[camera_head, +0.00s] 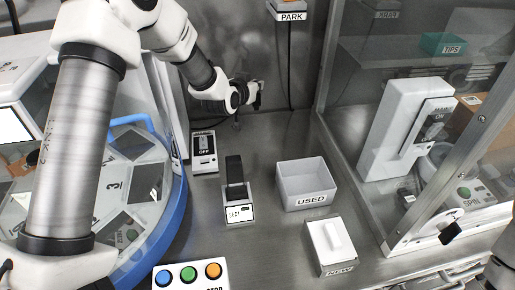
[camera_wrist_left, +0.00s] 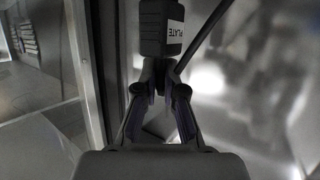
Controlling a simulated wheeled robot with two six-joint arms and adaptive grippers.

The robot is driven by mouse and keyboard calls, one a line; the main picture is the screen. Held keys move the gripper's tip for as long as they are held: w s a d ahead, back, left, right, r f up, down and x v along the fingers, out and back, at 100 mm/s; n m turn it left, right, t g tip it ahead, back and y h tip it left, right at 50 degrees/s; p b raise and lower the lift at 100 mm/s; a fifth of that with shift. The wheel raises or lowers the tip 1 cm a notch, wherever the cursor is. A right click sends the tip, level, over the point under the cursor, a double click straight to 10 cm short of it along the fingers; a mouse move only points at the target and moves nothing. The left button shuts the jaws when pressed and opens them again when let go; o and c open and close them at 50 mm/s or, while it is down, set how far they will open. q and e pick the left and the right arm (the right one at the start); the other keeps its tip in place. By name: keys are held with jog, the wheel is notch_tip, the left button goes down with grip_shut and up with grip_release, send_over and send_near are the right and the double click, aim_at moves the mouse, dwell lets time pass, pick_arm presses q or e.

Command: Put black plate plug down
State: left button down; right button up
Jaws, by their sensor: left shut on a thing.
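The black plate plug, a dark block with a white "PLATE" label, shows in the left wrist view (camera_wrist_left: 160,30) at the tips of my left gripper's fingers. My left gripper (camera_wrist_left: 164,75) is shut on it. In the head view my left gripper (camera_head: 252,95) is near the back wall, above the far side of the metal counter (camera_head: 265,145); the plug there is small and dark and hard to tell from the fingers.
Below are a small device marked OFF (camera_head: 204,152), a black-topped device (camera_head: 238,195), a USED bin (camera_head: 305,183) and a lidded NEW box (camera_head: 330,245). A PARK holder (camera_head: 290,10) is on the back wall. A clear enclosure (camera_head: 345,130) stands right; a blue-rimmed round machine (camera_head: 172,205) stands left.

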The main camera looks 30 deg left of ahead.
pick_arm(q)
jog(key=shift+s+f, duration=0.1)
jog(key=shift+f, duration=0.45)
notch_tip(320, 180, down, 9)
jog(key=shift+f+p, duration=0.15)
jog(key=shift+p, duration=0.15)
jog(key=c, duration=1.3)
grip_release()
